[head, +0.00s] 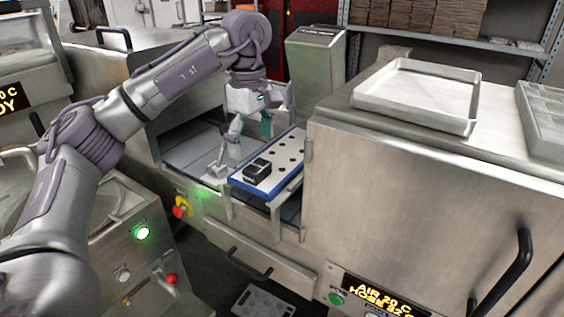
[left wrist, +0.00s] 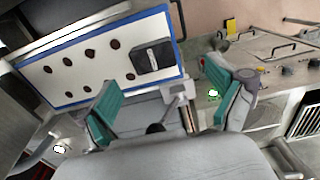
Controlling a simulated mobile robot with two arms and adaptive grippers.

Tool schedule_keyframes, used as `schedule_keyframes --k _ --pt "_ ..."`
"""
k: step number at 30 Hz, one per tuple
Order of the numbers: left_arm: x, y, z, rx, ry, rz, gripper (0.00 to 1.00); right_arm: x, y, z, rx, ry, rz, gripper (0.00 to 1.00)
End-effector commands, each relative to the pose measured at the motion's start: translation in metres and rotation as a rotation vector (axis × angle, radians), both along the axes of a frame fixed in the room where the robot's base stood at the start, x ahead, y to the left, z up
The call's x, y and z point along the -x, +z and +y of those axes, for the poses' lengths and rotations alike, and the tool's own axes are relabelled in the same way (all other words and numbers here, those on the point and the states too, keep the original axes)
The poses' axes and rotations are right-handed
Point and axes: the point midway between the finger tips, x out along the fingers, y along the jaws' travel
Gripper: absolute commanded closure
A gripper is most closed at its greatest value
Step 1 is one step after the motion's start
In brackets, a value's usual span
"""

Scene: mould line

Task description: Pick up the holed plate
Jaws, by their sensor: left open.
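The holed plate (head: 290,150) is a white board with a blue edge and rows of dark round holes. It lies flat on the bed of the machine in the middle of the head view. A small black block (head: 257,170) rests on its near end. In the left wrist view the plate (left wrist: 75,72) fills the upper left, with the black block (left wrist: 153,56) at its right end. My left gripper (head: 248,142) is above the plate's left side, fingers apart and empty. In the left wrist view its teal-padded fingers (left wrist: 162,92) are spread near the plate's edge. My right gripper is out of view.
A steel cabinet (head: 400,190) stands close to the right of the plate, with an empty tray (head: 420,92) on top. A red knob (head: 181,207) sits on the machine's front at left. A grey panel with holes (head: 262,301) lies on the floor below.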

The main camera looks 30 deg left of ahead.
Motion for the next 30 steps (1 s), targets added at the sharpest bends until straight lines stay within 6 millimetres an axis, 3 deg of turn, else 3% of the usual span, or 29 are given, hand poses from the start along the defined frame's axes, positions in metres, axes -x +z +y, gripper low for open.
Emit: schedule_keyframes --k 5,12,18,25,26,30 --pt "0.0 -0.015 0.0 0.001 0.001 0.0 0.06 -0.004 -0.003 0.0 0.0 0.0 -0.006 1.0" --pt "-0.005 -0.04 0.0 0.0 0.001 0.004 0.06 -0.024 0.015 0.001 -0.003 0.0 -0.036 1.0" --pt "-0.006 -0.064 -0.001 0.0 0.0 0.0 0.06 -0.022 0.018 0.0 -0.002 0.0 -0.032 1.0" --pt "-0.006 -0.067 -0.001 0.0 0.0 -0.001 0.06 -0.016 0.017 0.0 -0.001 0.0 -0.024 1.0" --pt "-0.006 -0.067 -0.001 0.0 0.0 -0.001 0.08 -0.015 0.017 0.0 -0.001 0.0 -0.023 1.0" --pt "-0.006 -0.067 -0.001 0.0 0.0 -0.001 0.31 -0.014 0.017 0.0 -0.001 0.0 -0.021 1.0"
